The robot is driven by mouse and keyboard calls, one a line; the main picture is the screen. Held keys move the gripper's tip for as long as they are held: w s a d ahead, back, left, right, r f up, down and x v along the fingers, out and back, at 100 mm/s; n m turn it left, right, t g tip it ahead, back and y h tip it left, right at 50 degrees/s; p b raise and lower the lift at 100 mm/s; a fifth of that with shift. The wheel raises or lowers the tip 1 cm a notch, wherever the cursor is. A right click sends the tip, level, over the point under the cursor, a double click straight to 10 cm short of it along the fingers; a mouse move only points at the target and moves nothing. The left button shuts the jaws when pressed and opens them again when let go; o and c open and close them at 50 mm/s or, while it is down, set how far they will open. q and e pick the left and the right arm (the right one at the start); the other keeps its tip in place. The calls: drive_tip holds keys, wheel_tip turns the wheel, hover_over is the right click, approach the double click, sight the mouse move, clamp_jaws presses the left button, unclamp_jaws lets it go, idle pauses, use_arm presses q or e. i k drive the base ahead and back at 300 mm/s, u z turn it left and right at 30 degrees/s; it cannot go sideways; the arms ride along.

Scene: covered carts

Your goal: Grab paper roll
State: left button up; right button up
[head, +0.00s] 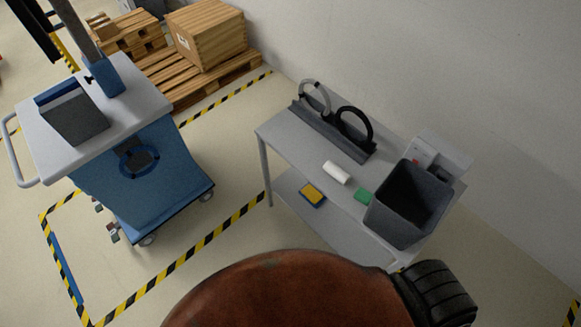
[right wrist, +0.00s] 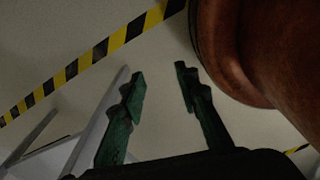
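A white paper roll (head: 336,173) lies on its side on the top of a grey table (head: 284,133) in the head view. It lies left of a small green item (head: 362,195) and in front of a dark rack. My right gripper (right wrist: 162,95) shows in the right wrist view with its two dark green fingers apart and nothing between them. Floor lies behind the fingers, and the roll is not in that view. Neither gripper shows in the head view.
A dark grey bin (head: 408,204) stands at the table's right end. A rack (head: 332,131) with two rings stands along the back. A yellow and blue item (head: 312,194) lies on the lower shelf. A blue cart (head: 140,175) stands left, with striped floor tape (head: 210,243) between.

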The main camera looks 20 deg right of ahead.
sight(332, 168)
drive_tip(key=u, duration=1.6)
drive_tip(key=i, duration=0.35)
drive_tip(key=z, duration=2.7)
